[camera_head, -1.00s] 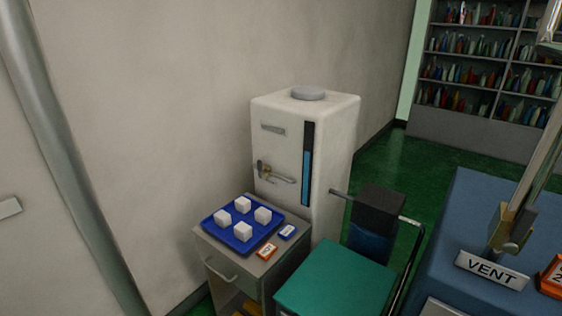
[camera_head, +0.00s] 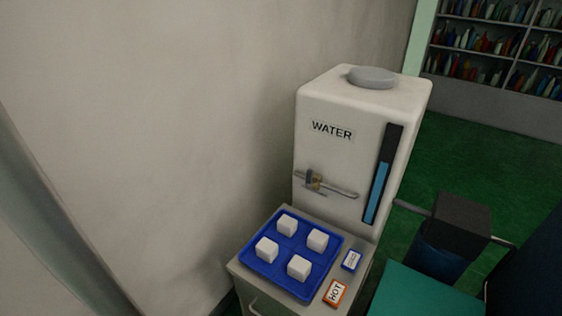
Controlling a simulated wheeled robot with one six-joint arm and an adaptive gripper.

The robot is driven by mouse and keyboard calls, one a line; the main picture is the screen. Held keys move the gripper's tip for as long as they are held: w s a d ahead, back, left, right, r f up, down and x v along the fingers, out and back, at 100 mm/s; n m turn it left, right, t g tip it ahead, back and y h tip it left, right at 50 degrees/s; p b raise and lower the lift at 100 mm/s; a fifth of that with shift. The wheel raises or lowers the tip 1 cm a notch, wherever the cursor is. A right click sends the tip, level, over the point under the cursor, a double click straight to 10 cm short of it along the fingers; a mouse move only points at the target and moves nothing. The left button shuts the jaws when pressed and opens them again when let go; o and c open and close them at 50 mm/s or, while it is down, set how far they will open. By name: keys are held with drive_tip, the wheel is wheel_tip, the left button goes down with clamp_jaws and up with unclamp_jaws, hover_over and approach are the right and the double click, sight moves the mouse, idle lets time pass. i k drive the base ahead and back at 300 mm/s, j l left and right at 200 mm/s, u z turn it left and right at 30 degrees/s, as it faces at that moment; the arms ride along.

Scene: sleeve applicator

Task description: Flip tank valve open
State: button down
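A white tank (camera_head: 345,160) labelled WATER stands against the wall in the head view, with a grey round cap (camera_head: 372,78) on top. On its front is a valve (camera_head: 315,181), a small brass body on a horizontal metal pipe with a lever. I cannot tell from here whether the valve is open or closed. A dark vertical gauge (camera_head: 382,175) on the tank's right front is blue over its lower part. My gripper is not in view.
A small cabinet (camera_head: 240,268) stands in front of the tank. It bears a blue tray (camera_head: 286,252) with several white cubes, an orange HOT tag (camera_head: 335,293) and a blue tag (camera_head: 352,260). A green-seated chair (camera_head: 425,292) stands at the right. Green floor (camera_head: 490,160) lies beyond.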

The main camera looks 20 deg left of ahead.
sight(309, 173)
drive_tip(key=i+j, duration=0.1)
drive_tip(key=j, duration=0.3)
drive_tip(key=i+j, duration=0.1)
drive_tip(key=j, duration=0.3)
drive_tip(key=i+j, duration=0.15)
drive_tip(key=j, duration=0.3)
drive_tip(key=i+j, duration=0.1)
drive_tip(key=j, duration=0.3)
